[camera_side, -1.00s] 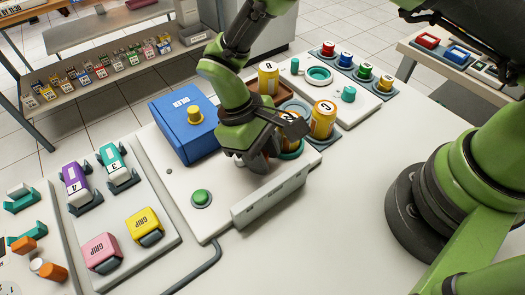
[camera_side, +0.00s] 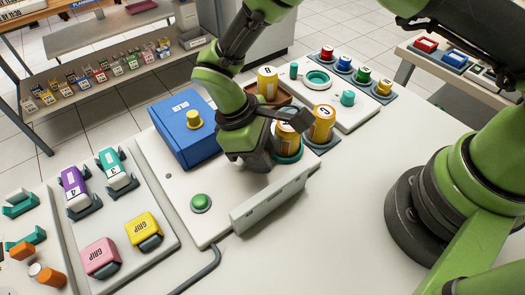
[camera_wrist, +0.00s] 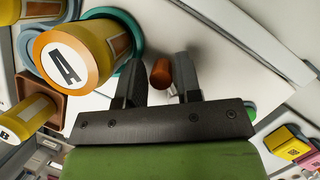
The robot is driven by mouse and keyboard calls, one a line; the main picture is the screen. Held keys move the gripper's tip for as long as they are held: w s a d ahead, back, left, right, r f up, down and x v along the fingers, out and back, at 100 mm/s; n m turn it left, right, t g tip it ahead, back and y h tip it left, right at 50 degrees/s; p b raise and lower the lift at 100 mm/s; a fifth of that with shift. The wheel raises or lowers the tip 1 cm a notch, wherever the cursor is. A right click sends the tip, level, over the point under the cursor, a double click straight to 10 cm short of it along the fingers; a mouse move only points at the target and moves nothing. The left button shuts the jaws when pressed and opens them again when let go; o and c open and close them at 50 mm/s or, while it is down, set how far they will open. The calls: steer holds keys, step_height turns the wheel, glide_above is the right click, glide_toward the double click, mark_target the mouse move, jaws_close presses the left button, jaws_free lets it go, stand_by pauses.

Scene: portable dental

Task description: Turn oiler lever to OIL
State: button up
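An orange-brown rounded knob (camera_wrist: 160,72) on a short metal stem, likely the oiler lever, stands between my gripper's fingers in the wrist view. My gripper (camera_wrist: 159,80) is open around it, with a visible gap on each side. In the side view my gripper (camera_side: 255,160) is low over the white panel (camera_side: 185,215), and its body hides the knob. The blue box (camera_side: 183,132) with a yellow knob on top stands on the panel to the left. No OIL marking can be read, and the lever's setting cannot be told.
A yellow canister marked A (camera_wrist: 67,62) is close to my gripper in the wrist view. A canister marked C (camera_side: 322,125) and one marked B (camera_side: 267,82) stand nearby. A green button (camera_side: 200,202) and a raised white bar (camera_side: 272,198) lie in front.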

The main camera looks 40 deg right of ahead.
steer(key=v, duration=1)
